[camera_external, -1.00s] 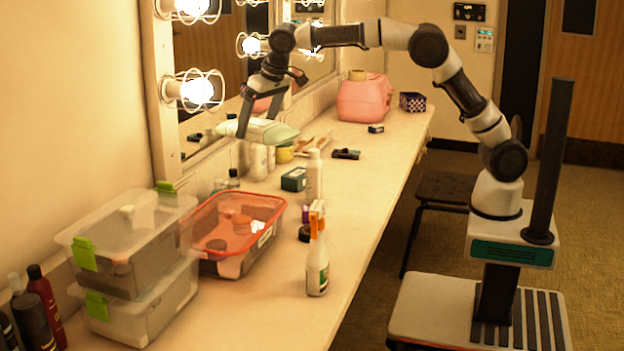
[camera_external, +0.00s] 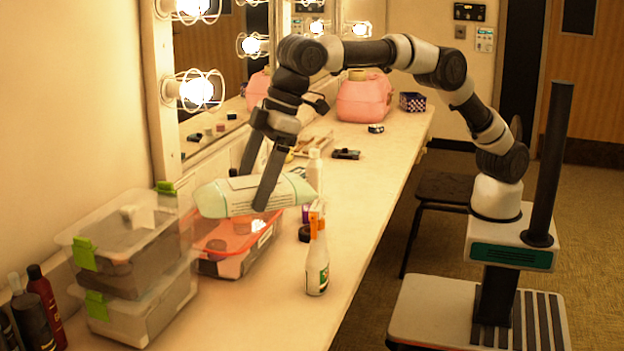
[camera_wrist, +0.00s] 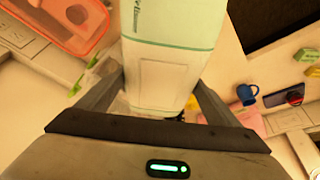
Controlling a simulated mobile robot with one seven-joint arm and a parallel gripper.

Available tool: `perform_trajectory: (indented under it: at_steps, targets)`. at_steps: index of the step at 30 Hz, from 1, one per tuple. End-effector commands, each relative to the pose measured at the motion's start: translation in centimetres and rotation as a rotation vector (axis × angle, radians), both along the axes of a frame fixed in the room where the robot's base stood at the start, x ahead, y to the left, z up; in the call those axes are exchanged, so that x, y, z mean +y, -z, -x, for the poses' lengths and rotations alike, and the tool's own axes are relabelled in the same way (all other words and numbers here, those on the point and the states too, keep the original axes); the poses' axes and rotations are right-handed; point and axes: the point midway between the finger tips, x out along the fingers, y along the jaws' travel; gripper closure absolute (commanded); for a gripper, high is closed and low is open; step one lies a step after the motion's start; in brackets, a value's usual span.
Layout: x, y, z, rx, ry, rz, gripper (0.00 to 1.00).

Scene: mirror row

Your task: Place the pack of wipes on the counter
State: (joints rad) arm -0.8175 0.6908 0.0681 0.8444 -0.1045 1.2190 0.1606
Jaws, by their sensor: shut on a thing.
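The pack of wipes (camera_external: 225,197) is a pale green and white soft pack, lying roughly level in the air. My gripper (camera_external: 254,192) is shut on it, with one finger in front of the pack and the other behind. The pack is above the counter (camera_external: 350,225) and in front of the orange-rimmed bin, hiding part of it. In the wrist view the pack (camera_wrist: 165,60) stretches up from between the two fingers (camera_wrist: 160,95).
The clear bin with the orange rim (camera_external: 235,262) stands under the pack. Stacked clear boxes with green clips (camera_external: 130,245) stand at left. A spray bottle (camera_external: 317,265) stands to the right. The counter's front right part is bare. A pink case (camera_external: 364,98) stands far back.

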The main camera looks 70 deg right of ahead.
Motion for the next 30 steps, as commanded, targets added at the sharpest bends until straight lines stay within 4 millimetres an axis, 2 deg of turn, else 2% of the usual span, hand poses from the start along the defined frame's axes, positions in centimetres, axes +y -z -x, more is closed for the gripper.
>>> perform_trajectory:
  at_steps: [5, 10, 14, 21, 24, 30]
  targets:
    - [2.6, -0.3, 2.6, -0.001, -0.077, -0.002, 0.45]
    - [2.2, 3.0, 2.3, 0.002, -0.070, 0.003, 0.45]
    - [2.2, 6.4, 2.4, 0.002, -0.069, 0.004, 0.45]
    - [2.2, 14.0, 2.4, 0.003, -0.069, 0.004, 0.45]
    - [2.3, 16.2, 2.3, 0.001, -0.069, 0.002, 0.45]
    - [2.3, 18.9, 2.3, 0.000, -0.068, 0.000, 0.45]
